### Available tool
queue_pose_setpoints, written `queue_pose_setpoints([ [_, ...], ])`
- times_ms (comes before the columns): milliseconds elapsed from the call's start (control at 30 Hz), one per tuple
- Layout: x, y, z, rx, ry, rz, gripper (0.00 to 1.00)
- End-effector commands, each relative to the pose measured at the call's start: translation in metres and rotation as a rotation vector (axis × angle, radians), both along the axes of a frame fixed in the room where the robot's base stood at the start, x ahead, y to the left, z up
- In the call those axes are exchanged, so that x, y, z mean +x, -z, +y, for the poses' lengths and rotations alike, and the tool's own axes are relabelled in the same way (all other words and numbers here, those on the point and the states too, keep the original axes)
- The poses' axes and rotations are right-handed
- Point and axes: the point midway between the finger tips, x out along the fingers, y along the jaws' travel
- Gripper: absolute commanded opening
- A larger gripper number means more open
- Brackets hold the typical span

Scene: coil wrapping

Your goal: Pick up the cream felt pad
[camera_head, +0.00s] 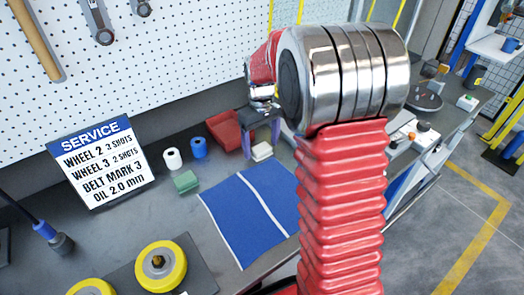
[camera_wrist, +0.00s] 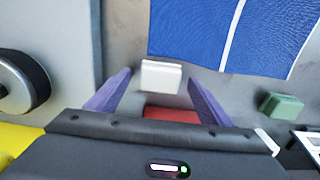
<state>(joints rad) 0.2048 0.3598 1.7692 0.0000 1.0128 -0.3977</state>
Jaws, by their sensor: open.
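The cream felt pad (camera_head: 261,152) is a small pale block on the dark bench, just beyond the blue cloth. It also shows in the wrist view (camera_wrist: 161,76), between the two purple fingertips. My gripper (camera_head: 262,142) is open and points down at the pad; in the wrist view my gripper (camera_wrist: 160,79) has its fingers spread to either side of the pad with gaps. It holds nothing. I cannot tell the exact height of the fingertips above the bench.
A blue cloth (camera_head: 238,222) with a white stripe lies close by. A red holder (camera_head: 223,130) stands next to my gripper. A green block (camera_head: 186,181), a white roll (camera_head: 173,159) and a blue roll (camera_head: 198,147) stand to the left.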

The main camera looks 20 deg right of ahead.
Motion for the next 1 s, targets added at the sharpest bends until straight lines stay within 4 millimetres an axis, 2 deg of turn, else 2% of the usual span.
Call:
queue_pose_setpoints([
  [500, 0.0002, 0.0004, 0.0002, 0.000, -0.001, 0.000, 0.73],
  [1000, 0.0002, 0.0004, 0.0002, 0.000, -0.001, 0.000, 0.39],
])
